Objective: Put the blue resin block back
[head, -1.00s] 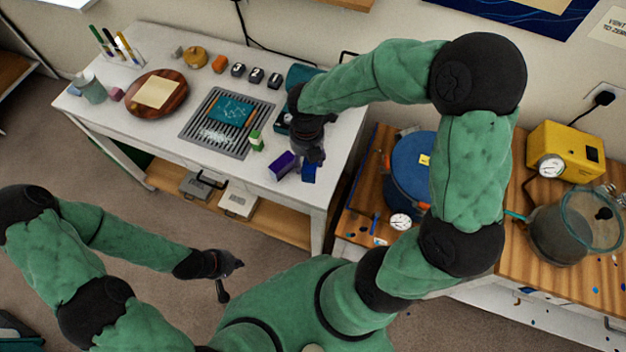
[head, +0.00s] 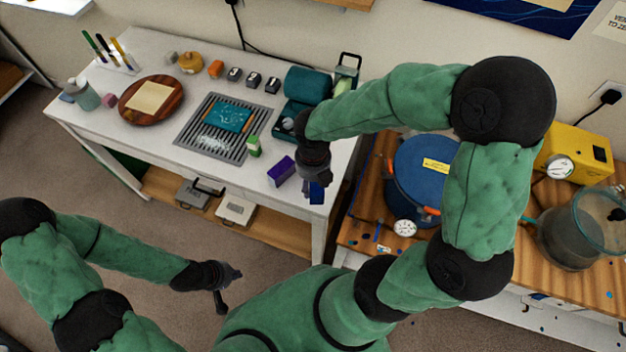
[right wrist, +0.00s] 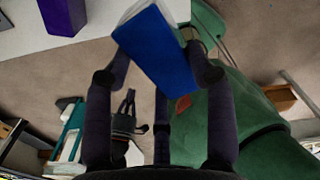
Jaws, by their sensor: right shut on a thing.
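The blue resin block (head: 317,192) is held by my right gripper (head: 316,180) at the front right corner of the white table (head: 130,50). In the right wrist view, the blue block (right wrist: 158,50) sits between the dark fingers (right wrist: 165,75), with carpet visible behind it. It appears slightly raised, but its exact height is hard to tell. A purple block (head: 281,170) lies on the table just left of it and also shows in the right wrist view (right wrist: 62,14). My left gripper (head: 230,278) is away from the table, over the floor, and its finger opening is unclear.
An open teal case (head: 307,85) is behind my right gripper. Small dark blocks (head: 253,79) line the back. A blue pot (head: 422,165) stands on the wooden bench at right.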

